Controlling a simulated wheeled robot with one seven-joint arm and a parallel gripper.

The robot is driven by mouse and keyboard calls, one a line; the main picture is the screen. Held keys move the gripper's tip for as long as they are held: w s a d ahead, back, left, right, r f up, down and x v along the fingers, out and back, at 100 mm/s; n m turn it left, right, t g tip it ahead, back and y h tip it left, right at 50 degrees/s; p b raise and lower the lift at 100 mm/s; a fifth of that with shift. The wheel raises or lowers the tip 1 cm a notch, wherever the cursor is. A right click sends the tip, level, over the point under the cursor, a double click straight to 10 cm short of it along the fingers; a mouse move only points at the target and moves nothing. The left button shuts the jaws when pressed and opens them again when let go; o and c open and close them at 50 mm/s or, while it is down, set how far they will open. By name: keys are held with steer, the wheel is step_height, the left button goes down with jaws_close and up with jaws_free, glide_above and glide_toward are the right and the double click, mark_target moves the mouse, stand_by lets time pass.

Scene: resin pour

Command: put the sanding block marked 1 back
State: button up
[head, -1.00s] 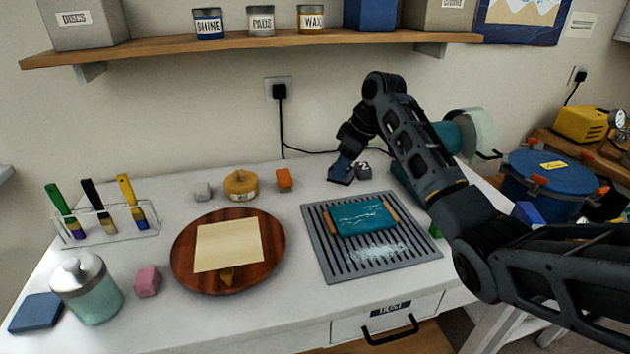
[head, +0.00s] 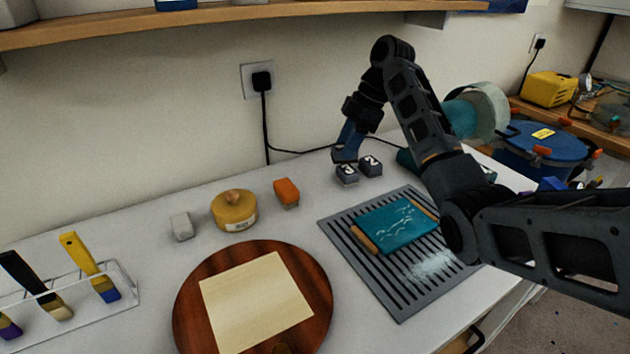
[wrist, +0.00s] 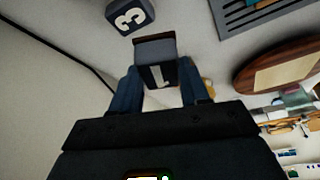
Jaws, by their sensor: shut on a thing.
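My gripper (head: 346,156) points down at the back of the white worktop, near the wall. In the wrist view my gripper (wrist: 160,88) is shut on a dark grey sanding block marked 1 (wrist: 157,75), with the block between both blue fingers. In the head view the sanding block marked 1 (head: 346,176) shows just below the fingertips, at or close to the worktop; I cannot tell if it touches. A similar dark block (head: 371,166) stands close on its right. This neighbour is marked 3 in the wrist view (wrist: 130,16).
A slotted grey mat (head: 400,308) with a teal, wooden-ended piece (head: 395,226) lies in front. A round wooden board (head: 195,307), an orange block (head: 286,193), a yellow round tin (head: 233,211) and a pale block (head: 181,227) are left. A black cable (head: 266,130) runs behind.

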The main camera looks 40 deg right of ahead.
mark_target(337, 148)
steer(key=w+a+f, duration=0.2)
steer(key=a, duration=0.1)
steer(key=w+a+f+p, duration=0.1)
steer(key=a, duration=0.1)
steer(key=shift+w+a+f, duration=0.1)
steer(key=shift+w+f, duration=0.2)
steer(key=shift+f, duration=0.05)
steer(key=shift+w+a+f, duration=0.25)
steer(key=shift+a+f, duration=0.1)
steer(key=shift+f+p, duration=0.35)
steer(key=shift+f, duration=1.65)
steer(key=shift+f, duration=0.1)
steer(key=o, duration=0.9)
steer(key=v, duration=1.2)
